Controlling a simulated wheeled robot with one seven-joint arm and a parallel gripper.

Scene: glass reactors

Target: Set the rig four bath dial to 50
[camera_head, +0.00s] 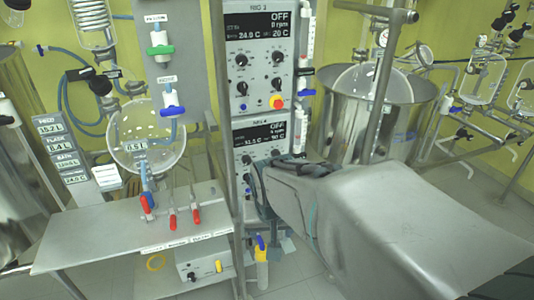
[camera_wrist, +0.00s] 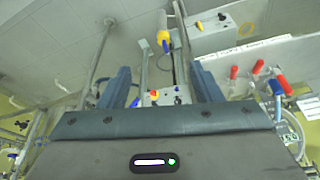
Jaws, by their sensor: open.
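The lower control panel (camera_head: 258,137), labelled RIG 4, has a display reading OFF, with small temperature figures that are hard to read. Knobs show below the display, a left one (camera_head: 248,157) and a right one (camera_head: 275,154). I cannot read which is the bath dial, and the panel's lower part is hidden behind my gripper. My gripper (camera_head: 264,180) is at the panel's lower part, its two dark fingers apart. In the wrist view my gripper (camera_wrist: 162,73) is open and empty, with a red and yellow button (camera_wrist: 154,95) showing between the fingers near the palm.
The upper panel (camera_head: 259,45) with its own knobs and red button sits directly above. A steel bench (camera_head: 130,215) with red-handled valves stands to the left. A steel vessel (camera_head: 350,105) is behind my arm.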

